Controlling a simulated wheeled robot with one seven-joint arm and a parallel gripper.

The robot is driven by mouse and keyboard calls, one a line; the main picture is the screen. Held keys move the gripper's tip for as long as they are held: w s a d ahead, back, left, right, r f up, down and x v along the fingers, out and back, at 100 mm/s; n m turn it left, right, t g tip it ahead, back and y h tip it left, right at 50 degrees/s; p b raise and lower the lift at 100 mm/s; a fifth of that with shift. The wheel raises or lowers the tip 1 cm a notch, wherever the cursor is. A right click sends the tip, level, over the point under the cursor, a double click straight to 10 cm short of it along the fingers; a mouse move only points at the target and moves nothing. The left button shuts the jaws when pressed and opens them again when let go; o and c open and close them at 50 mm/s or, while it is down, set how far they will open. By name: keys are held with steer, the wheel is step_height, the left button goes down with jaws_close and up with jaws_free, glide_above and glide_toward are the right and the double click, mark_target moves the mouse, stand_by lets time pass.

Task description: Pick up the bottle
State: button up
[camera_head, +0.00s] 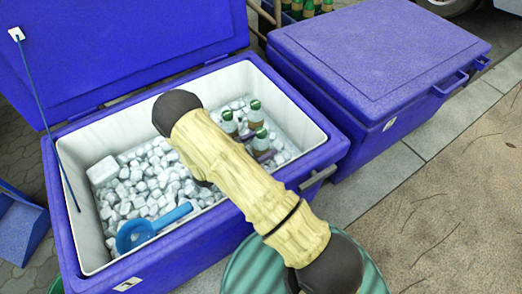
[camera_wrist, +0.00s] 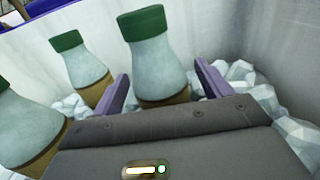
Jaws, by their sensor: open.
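Several clear bottles with green caps and brown lower parts stand in ice in the open blue cooler (camera_head: 200,244). In the head view one bottle (camera_head: 255,114) stands at the back, one (camera_head: 229,123) to its left and one (camera_head: 261,141) nearer. In the wrist view a bottle (camera_wrist: 153,55) stands upright between the two purple fingers of my gripper (camera_wrist: 162,88). My gripper is open, with a finger on either side of that bottle's lower part; contact cannot be told. Another bottle (camera_wrist: 80,60) is left of the fingers, and a third (camera_wrist: 25,125) is at the left edge.
White ice cubes (camera_head: 150,180) fill the cooler, with a blue scoop (camera_head: 150,228) at its front. The cooler's white inner wall (camera_wrist: 235,30) rises close behind the bottles. A closed blue cooler (camera_head: 375,60) stands to the right. My arm crosses the cooler's right side.

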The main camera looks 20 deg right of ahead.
mark_target(261, 130)
steer(key=c, duration=1.3)
steer(key=shift+r, duration=0.1)
step_height(261, 130, up, 10)
steer(key=p, duration=0.6)
